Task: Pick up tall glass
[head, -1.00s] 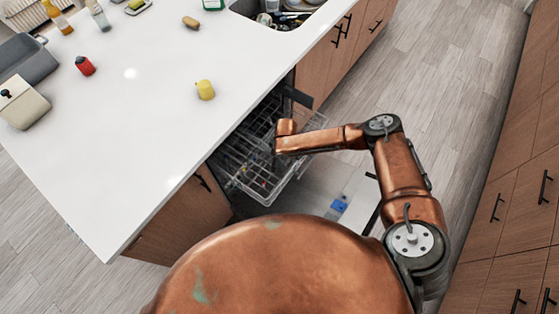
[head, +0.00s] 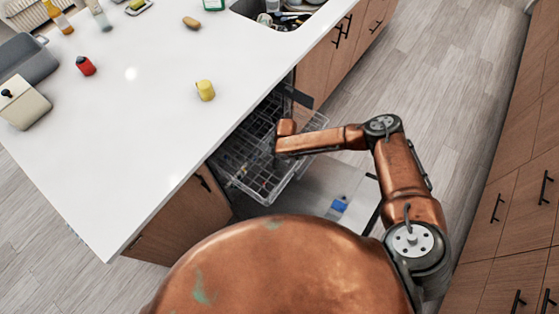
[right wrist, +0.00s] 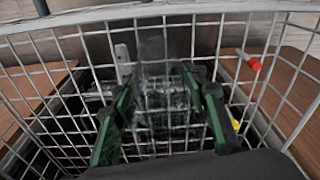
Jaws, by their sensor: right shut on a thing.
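The tall glass (right wrist: 152,55) is clear and hard to make out, standing between my fingers in the right wrist view. My right gripper (right wrist: 160,95), with dark green fingers, is shut on it. The wire dishwasher rack (right wrist: 75,17) surrounds them in that view. In the head view my right arm reaches over the pulled-out rack (head: 262,181); the gripper's fingers and the glass cannot be made out there. My left gripper is not in view.
The open dishwasher door (head: 350,181) lies below the rack, with a blue item (head: 338,205) on it. The white counter (head: 150,130) borders the rack on the left. A yellow item (head: 205,90) stands on it. The floor to the right is clear.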

